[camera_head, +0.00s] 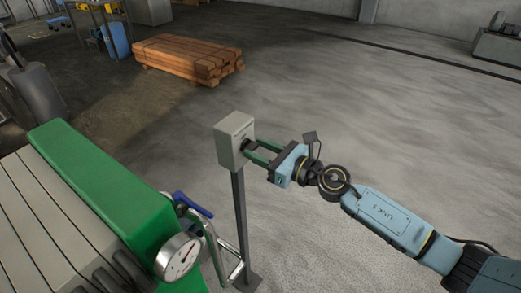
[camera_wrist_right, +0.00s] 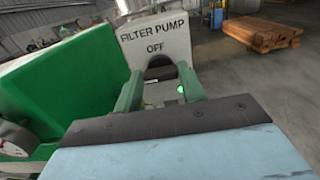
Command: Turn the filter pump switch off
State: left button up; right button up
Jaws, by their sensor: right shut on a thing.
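The filter pump switch box (camera_head: 230,145) is a pale grey box on a thin dark post. In the right wrist view its face (camera_wrist_right: 140,38) reads "FILTER PUMP" with "OFF" below. A dark switch knob (camera_wrist_right: 160,61) stands under the word "OFF". My right gripper (camera_head: 252,149) reaches the box from the right, and its two green fingers are shut on the knob. The fingers partly hide the knob, so its setting is unclear. A small green light (camera_wrist_right: 181,89) glows below it. My left gripper is not in view.
A green-ended machine (camera_head: 105,180) stands left of the post, with a dial gauge (camera_head: 180,257), a blue-handled valve (camera_head: 193,205) and pipework close to the post. Stacked timber (camera_head: 188,58) lies farther back. The floor right of the box is clear.

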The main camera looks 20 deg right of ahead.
jog(key=shift+m, duration=0.3)
jog(key=m+p, duration=0.1)
jog(key=m, duration=0.2)
jog(key=shift+d+r+m+p, duration=0.1)
jog(key=shift+m+p, duration=0.3)
jog(key=m+p, duration=0.2)
jog(key=m, duration=0.2)
jog(key=shift+w, duration=0.1)
jog(key=m+p, duration=0.2)
jog(key=m, duration=0.3)
jog(key=shift+d+m, duration=0.1)
jog(key=shift+m, duration=0.3)
jog(key=shift+f+m+p, duration=0.25)
jog(key=shift+m+p, duration=0.75)
jog(key=shift+m, duration=0.8)
jog(key=o, duration=1)
